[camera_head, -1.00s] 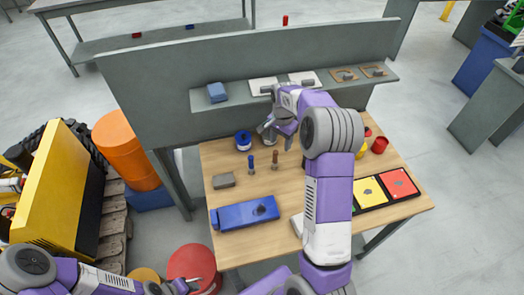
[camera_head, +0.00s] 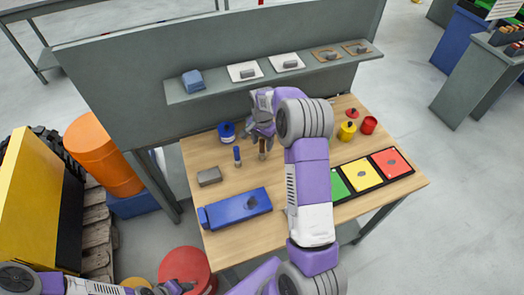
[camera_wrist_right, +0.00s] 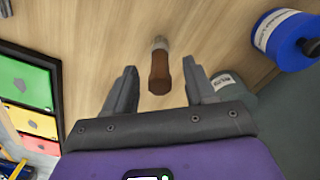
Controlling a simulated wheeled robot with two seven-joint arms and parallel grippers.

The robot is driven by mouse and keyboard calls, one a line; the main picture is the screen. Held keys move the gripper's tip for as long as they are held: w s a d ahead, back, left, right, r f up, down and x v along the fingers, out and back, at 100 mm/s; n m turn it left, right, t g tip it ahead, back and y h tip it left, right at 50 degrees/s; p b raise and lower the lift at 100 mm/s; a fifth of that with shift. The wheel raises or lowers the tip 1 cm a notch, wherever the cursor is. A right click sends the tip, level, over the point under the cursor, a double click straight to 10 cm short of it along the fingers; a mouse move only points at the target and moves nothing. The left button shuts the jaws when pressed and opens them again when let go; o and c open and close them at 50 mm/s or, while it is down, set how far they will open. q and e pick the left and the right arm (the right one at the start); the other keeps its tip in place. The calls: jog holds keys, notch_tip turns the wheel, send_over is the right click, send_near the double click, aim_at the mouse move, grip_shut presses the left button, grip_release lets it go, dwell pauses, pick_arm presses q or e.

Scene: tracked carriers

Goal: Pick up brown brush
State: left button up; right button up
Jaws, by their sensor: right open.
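The brown brush (camera_head: 262,147) stands on the wooden table, with a brown handle and a lighter tip. In the right wrist view the brown brush (camera_wrist_right: 159,70) shows between the two fingers, with a gap on each side. My right gripper (camera_head: 262,127) is open and empty, just above and behind the brush in the head view; its spread fingers also show in the right wrist view (camera_wrist_right: 160,88). My left arm lies at the lower left of the head view, with its gripper (camera_head: 184,287) at the bottom edge, partly cut off.
A blue-handled brush (camera_head: 237,157) stands just left of the brown one. A blue tub (camera_head: 226,132) stands behind. A grey block (camera_head: 209,176) and a blue box (camera_head: 236,209) lie nearer. A shelf (camera_head: 215,90) on a grey panel runs behind the table.

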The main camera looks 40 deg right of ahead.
jog(key=shift+f, duration=0.75)
jog(key=shift+r, duration=0.1)
jog(key=shift+c, duration=0.3)
grip_shut()
notch_tip(320, 180, up, 10)
jog(key=shift+r+p, duration=0.1)
jog(key=shift+p, duration=0.55)
